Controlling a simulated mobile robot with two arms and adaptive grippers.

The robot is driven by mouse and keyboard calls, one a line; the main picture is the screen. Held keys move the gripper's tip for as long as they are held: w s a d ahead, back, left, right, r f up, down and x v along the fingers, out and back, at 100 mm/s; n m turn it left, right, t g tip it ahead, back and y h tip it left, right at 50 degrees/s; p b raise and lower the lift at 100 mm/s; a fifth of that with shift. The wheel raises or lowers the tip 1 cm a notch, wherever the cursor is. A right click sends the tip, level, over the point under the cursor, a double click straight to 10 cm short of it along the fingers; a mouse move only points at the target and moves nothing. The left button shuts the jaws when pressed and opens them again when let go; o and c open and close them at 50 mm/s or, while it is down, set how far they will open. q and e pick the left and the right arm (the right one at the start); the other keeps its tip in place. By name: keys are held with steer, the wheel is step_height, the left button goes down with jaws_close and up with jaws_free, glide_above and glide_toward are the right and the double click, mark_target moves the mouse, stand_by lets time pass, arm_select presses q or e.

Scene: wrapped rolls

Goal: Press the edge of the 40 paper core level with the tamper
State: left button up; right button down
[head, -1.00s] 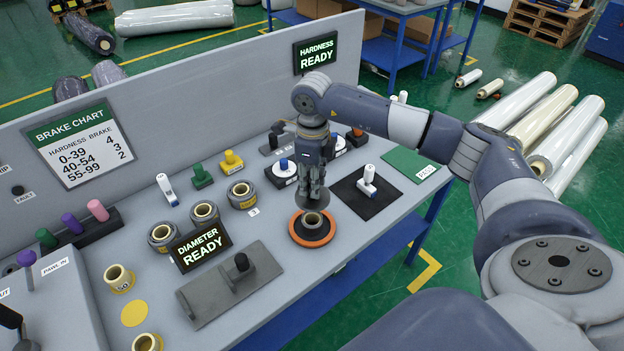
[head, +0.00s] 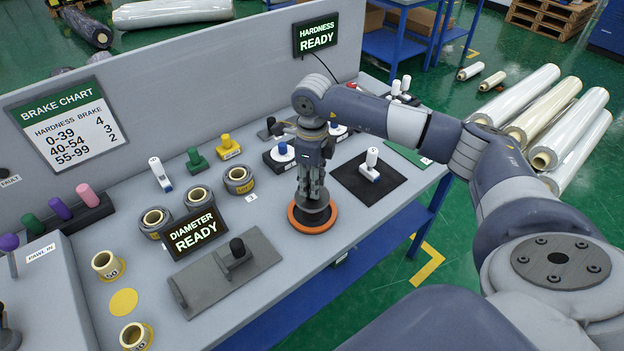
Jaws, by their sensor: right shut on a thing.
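My right gripper (head: 312,185) is shut on the tamper, pointing straight down. The tamper's dark round foot (head: 312,210) sits low over the middle of the orange ring (head: 332,222) on the bench. The paper core inside the ring is almost wholly hidden under the foot, so I cannot read its number or see whether its edge is level. The foot appears to be down on the core, though the contact is hidden. My left gripper is out of view.
Cores with number labels (head: 106,265) (head: 137,335) stand at the front left. Several wrapped rolls (head: 239,179), the diameter display (head: 195,233) and a grey fixture (head: 232,270) lie left of the ring. A black mat (head: 352,188) with a white-handled tool is to the right.

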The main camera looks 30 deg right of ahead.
steer(key=shift+f+b, duration=0.9)
steer(key=shift+f, duration=0.15)
stand_by(1.2)
steer(key=shift+s+f, duration=0.1)
stand_by(0.6)
step_height(320, 180, up, 2)
steer(key=shift+p, duration=0.65)
steer(key=shift+r+p, duration=1.75)
steer(key=shift+r, duration=1.35)
steer(key=shift+r+p, duration=1.45)
steer(key=shift+r, duration=1.05)
